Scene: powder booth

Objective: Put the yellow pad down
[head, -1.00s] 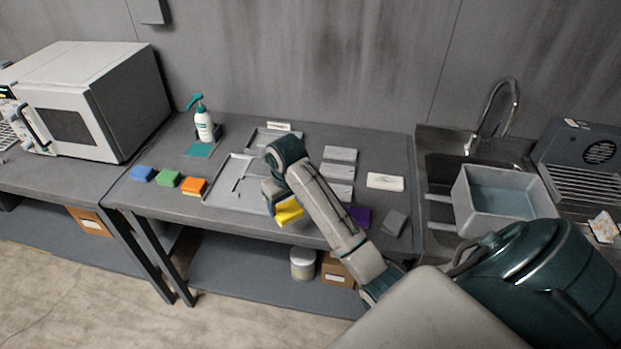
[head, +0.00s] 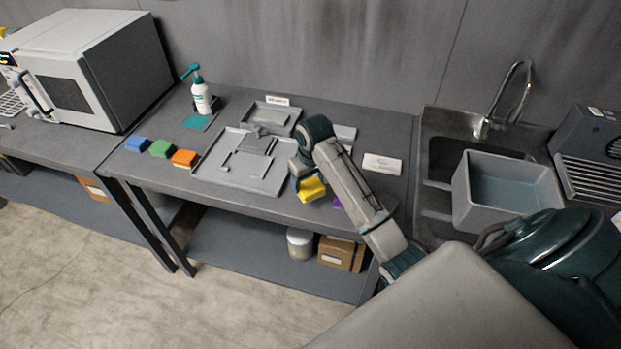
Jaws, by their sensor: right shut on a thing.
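The yellow pad (head: 312,189) is at the jaws of my right gripper (head: 304,180), near the front edge of the table and just right of the grey tray. My right gripper is shut on the pad. I cannot tell whether the pad touches the table top. Blue (head: 137,144), green (head: 161,149) and orange (head: 184,158) pads sit in a row at the table's left front. A purple pad (head: 338,203) shows partly behind my right arm. My left gripper is not in view.
The grey tray (head: 222,178) with raised parts fills the table's middle. A white card (head: 382,164) lies at right. A grey bin (head: 507,213) stands at the sink. Bare table shows between the orange pad and front edge.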

